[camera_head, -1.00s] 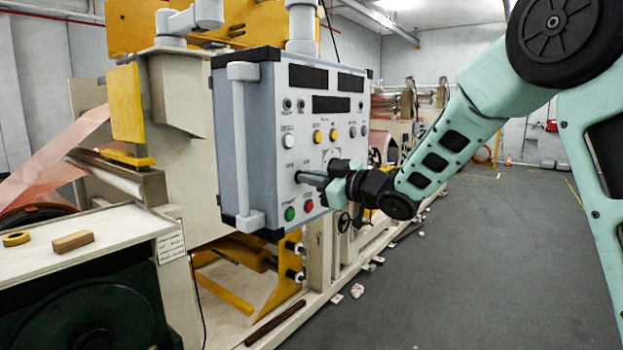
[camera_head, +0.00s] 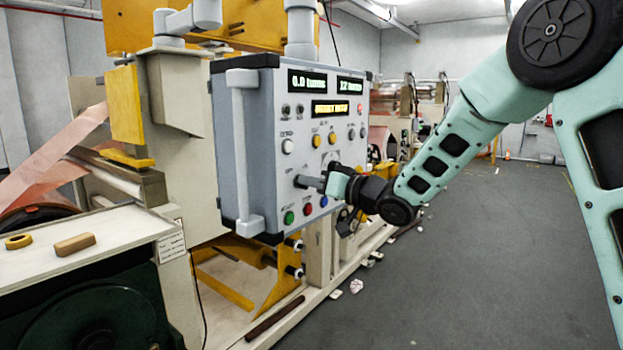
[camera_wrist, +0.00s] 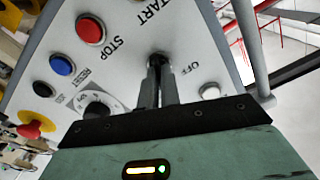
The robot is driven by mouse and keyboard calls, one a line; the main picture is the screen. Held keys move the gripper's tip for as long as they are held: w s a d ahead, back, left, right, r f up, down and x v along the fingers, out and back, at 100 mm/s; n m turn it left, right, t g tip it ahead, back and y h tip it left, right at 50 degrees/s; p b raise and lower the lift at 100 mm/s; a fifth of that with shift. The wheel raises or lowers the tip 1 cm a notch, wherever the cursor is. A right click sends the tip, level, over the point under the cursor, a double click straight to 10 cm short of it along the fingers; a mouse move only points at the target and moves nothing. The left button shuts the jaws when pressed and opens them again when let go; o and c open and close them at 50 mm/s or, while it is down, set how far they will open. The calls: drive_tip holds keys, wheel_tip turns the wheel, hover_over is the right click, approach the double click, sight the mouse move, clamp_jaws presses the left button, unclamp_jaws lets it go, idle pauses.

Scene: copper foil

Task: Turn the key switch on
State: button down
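The grey control box (camera_head: 285,100) hangs in the middle of the head view, its panel facing right. Its displays (camera_head: 308,81) are lit. My gripper (camera_head: 304,181) is at the key switch on the lower left of the panel, and its fingers hide most of the switch there. In the wrist view the fingertips (camera_wrist: 159,66) are close together on the dark key switch (camera_wrist: 158,58), beside the OFF label. They seem closed on its small handle. My wrist is turned about the switch's axis.
A red STOP button (camera_wrist: 90,30), a blue button (camera_wrist: 62,64), a round selector (camera_wrist: 97,108) and a red emergency knob (camera_wrist: 36,126) sit near the fingers. A vertical handle (camera_head: 243,150) runs along the box's left edge. Open floor (camera_head: 480,270) lies to the right.

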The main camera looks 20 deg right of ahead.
drive_tip(key=shift+m, duration=0.6)
drive_tip(key=c, duration=1.6)
unclamp_jaws()
drive_tip(key=b+v, duration=0.6)
drive_tip(key=v, duration=1.1)
drive_tip(key=shift+s+d, duration=0.15)
